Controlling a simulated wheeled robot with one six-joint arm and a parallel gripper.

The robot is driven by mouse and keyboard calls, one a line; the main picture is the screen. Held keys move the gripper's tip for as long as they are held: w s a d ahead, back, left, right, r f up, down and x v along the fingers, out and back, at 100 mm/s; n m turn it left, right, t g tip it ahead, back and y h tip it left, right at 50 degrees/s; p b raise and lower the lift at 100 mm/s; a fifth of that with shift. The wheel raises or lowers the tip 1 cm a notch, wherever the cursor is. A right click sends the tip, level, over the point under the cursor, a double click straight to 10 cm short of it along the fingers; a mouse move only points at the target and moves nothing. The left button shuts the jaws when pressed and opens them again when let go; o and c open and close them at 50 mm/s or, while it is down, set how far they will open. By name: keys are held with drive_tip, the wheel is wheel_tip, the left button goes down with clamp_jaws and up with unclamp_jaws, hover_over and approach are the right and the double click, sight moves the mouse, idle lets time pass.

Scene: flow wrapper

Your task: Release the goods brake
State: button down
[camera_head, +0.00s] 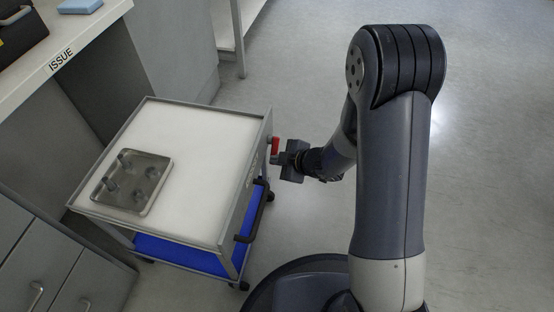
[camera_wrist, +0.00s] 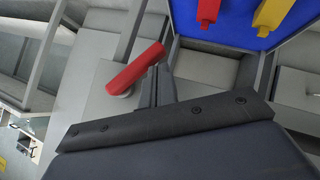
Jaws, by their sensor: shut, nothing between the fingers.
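A red lever (camera_head: 275,145) sits on the side of a trolley (camera_head: 205,120), near its right corner. It likely is the goods brake, though no label on it can be read. In the wrist view the red lever (camera_wrist: 136,68) slants up to the right from a pale round pivot. My gripper (camera_head: 277,159) is shut and empty, right at the lever in the head view. In the wrist view the closed fingers (camera_wrist: 157,86) stand beside the lever's upper end; whether they touch it I cannot tell.
A counter marked ISSUE (camera_head: 90,30) stands at left. The wrist view shows a yellow piece (camera_wrist: 272,14) against blue. Floor at right is clear.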

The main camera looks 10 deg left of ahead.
drive_tip(key=shift+w+f, duration=0.3)
drive_tip(key=shift+f, duration=0.45)
idle(0.4)
